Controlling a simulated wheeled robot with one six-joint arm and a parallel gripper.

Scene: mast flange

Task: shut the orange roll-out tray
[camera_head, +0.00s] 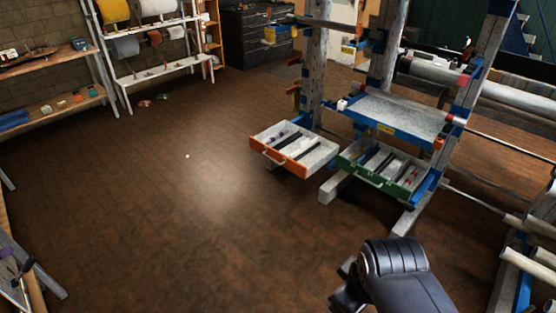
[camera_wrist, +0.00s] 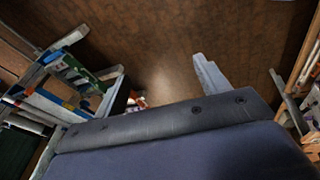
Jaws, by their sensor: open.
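The orange tray (camera_head: 266,149) is pulled out at the middle of the head view, left of the frame stand. A small orange patch shows beside the left finger, too little to identify.
A green-fronted tray (camera_head: 372,180) is also out, right of the orange one, under a blue-edged shelf (camera_head: 400,115). Pale posts and feet (camera_head: 326,190) of the stand rise close by. Open brown floor (camera_head: 180,220) lies to the left. Long rollers (camera_head: 500,90) run at the right.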

